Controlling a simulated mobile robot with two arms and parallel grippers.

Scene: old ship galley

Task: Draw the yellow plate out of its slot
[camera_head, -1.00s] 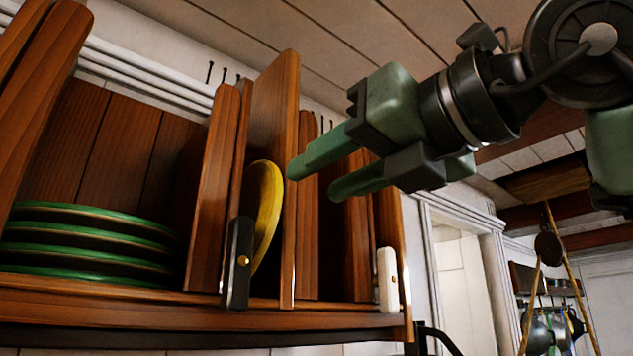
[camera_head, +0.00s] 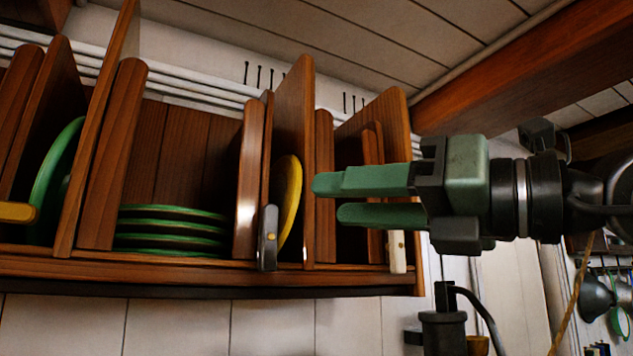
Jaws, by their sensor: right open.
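The yellow plate (camera_head: 290,200) stands on edge in a narrow slot of the wooden rack (camera_head: 180,268), between upright wooden dividers. A dark latch (camera_head: 268,238) with a brass pin stands at the front of that slot, just left of the plate. My right gripper (camera_head: 326,199) comes in from the right with its two green fingers pointing left, one above the other. It is open and empty. In the picture its fingertips lie just right of the plate, in front of the divider; I cannot tell the depth gap. My left gripper is not in view.
Several green plates (camera_head: 170,232) lie stacked in the wide bay to the left. Another green plate (camera_head: 52,180) stands upright at the far left. A white latch (camera_head: 397,251) is at the right slot. Pans (camera_head: 597,297) hang at the far right.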

